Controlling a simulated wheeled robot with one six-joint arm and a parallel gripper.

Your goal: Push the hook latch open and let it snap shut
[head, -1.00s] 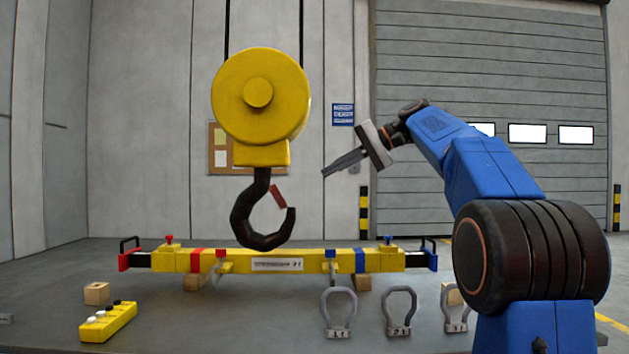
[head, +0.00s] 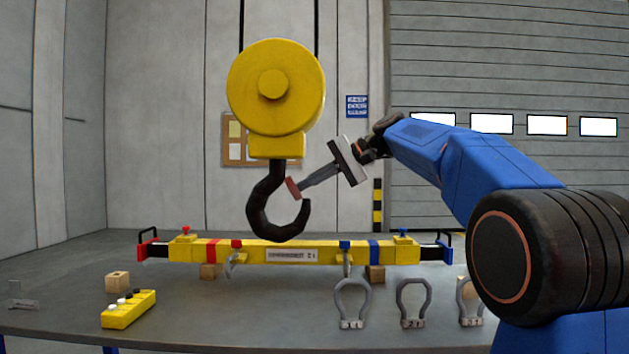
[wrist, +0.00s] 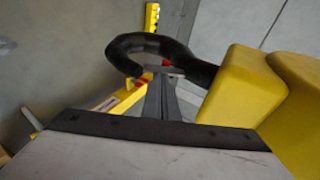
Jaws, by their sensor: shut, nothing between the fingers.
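The black hook (head: 262,216) hangs below the yellow hook block (head: 277,88). Its red latch (head: 291,187) shows at the upper part of the hook's mouth. My gripper (head: 301,186) is shut and empty, reaching in from the right with its fingertips at the latch. Whether they touch or press it, I cannot tell. In the wrist view, the hook (wrist: 150,43) curves beyond the shut fingers (wrist: 164,85), and the yellow block (wrist: 240,88) is close on the right. The latch is hard to make out there, partly hidden by the fingertips.
A yellow lifting beam (head: 222,251) lies on wooden blocks on the table below the hook. Several grey shackles (head: 413,303) stand at the front right. A yellow pendant control (head: 129,309) and a wooden block (head: 117,281) are at the left. The air left of the hook is clear.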

